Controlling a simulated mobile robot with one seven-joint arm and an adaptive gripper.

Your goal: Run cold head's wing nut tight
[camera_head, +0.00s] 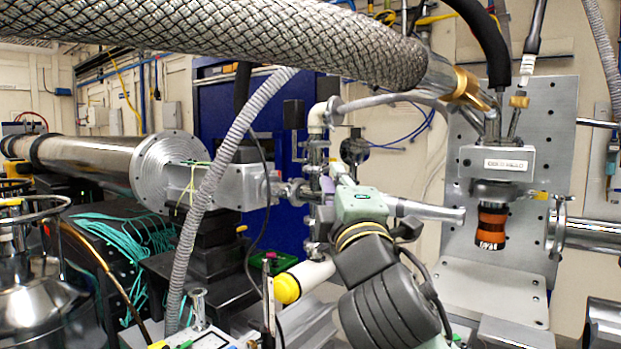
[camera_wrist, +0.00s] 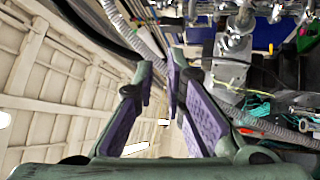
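The cold head (camera_head: 505,163) is a grey labelled block on an upright metal plate at the right of the head view. An orange-and-black cylinder (camera_head: 492,226) hangs below it. A small yellow part (camera_head: 540,195) shows beside the cold head's lower collar; I cannot tell whether it is the wing nut. No wing nut shows clearly there.
A thick braided hose (camera_head: 250,35) crosses above my arm. A grey corrugated hose (camera_head: 215,185) hangs at the left. A flanged pipe (camera_head: 592,235) stands right of the cold head. A long steel tube (camera_head: 90,160) lies at the left.

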